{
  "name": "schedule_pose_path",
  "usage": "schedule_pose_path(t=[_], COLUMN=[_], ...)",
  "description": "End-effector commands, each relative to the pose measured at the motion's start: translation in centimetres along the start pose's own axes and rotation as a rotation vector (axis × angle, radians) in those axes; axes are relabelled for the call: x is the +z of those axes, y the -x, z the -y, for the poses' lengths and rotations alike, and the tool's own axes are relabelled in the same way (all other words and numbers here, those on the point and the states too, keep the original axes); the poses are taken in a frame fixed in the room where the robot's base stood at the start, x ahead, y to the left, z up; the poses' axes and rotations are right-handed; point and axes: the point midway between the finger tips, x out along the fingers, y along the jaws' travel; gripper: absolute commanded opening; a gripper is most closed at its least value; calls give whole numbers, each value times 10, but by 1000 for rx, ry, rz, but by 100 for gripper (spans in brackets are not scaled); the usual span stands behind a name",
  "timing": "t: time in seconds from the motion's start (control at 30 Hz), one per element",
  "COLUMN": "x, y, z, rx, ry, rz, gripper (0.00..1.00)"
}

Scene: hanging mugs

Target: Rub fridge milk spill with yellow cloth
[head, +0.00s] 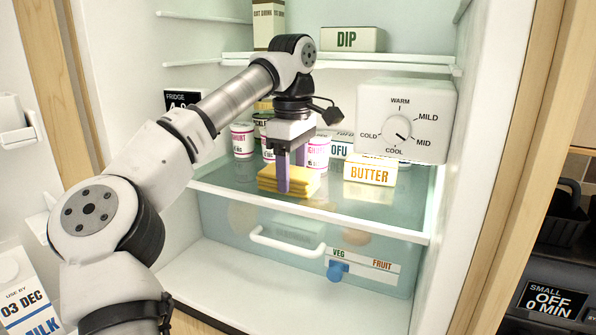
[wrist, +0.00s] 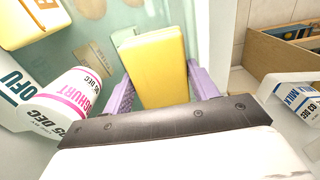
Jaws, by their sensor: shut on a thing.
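The yellow cloth (head: 290,181) is a folded, layered pad low over the glass fridge shelf (head: 232,174), in front of the pots. In the wrist view the cloth (wrist: 157,68) sits between two purple fingers. My gripper (head: 289,178) points down and is shut on the cloth. The fingers also show in the wrist view (wrist: 160,84). Whether the cloth touches the shelf all along its underside I cannot tell. I cannot clearly make out the milk spill; the cloth and gripper hide part of the shelf.
Yoghurt pots (head: 317,153), a tofu pack (head: 338,149) and a butter box (head: 370,170) stand close behind and right. The temperature dial box (head: 403,120) juts out at right. A drawer (head: 300,245) lies below. A milk carton (head: 28,295) stands at lower left.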

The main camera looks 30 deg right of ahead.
Motion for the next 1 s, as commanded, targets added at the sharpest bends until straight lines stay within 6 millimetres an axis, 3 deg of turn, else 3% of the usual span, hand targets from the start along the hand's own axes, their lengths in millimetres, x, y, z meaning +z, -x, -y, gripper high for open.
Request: schedule_pose_path(t=[0.13,0.47,0.8,1.0], x=[-11,-13,-35,-36], y=[0,1,-3,-3], z=[0,0,0,0], rx=[-1,0,-1,-2], ry=[2,1,2,2], rz=[0,0,0,-1], gripper=[37,37,37,37])
